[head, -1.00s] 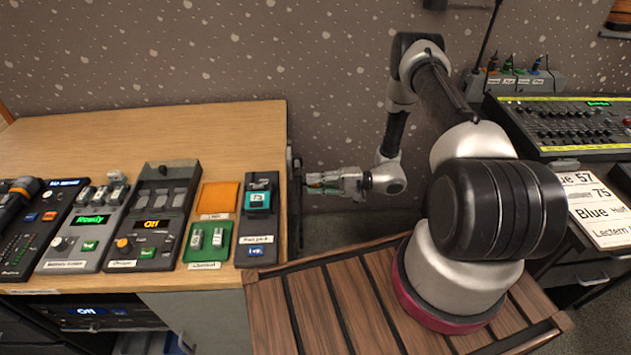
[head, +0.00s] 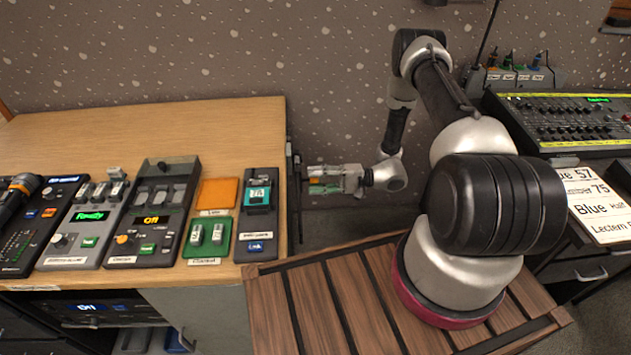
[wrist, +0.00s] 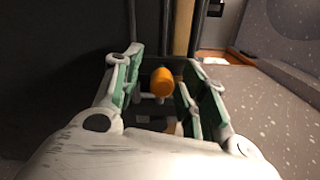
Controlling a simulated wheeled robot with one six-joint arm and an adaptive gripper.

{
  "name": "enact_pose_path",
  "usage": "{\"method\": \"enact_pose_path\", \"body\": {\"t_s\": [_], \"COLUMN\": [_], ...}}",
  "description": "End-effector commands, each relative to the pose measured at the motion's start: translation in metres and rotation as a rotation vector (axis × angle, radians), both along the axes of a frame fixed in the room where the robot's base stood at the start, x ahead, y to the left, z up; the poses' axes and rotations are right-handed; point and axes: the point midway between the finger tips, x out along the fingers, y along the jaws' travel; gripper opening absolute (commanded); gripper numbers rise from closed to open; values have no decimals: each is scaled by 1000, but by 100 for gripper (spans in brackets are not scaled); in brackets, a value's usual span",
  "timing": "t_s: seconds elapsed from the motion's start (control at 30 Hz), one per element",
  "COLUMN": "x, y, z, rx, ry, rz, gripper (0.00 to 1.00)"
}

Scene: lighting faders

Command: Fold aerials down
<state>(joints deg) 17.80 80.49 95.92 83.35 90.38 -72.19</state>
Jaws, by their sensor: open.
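My gripper (head: 312,180) is open at the right end of the wooden desk, beside a dark upright panel (head: 293,195). In the wrist view, its green-lined fingers (wrist: 165,62) stand apart on either side of an orange-capped rod or knob (wrist: 162,82). A gap shows between it and the fingers, and I cannot tell whether it is an aerial's tip. Thin dark upright bars stand behind it in the wrist view. No aerial can be told clearly in the head view; the panel's far side is hidden.
The desk (head: 150,115) carries a row of small consoles, a green tray (head: 206,238) and a charger-like dock (head: 257,215) near the gripper. A lighting desk (head: 570,122) stands at right. My wooden-slatted base fills the front. The wall is behind.

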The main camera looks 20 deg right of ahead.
Motion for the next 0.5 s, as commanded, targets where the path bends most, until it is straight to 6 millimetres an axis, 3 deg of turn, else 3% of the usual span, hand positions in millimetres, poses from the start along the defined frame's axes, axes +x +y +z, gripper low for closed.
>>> {"method": "enact_pose_path", "body": {"t_s": [0.5], "x": [-20], "y": [-98], "z": [-1], "rx": [-1], "ry": [1], "rz": [-3], "gripper": [42]}}
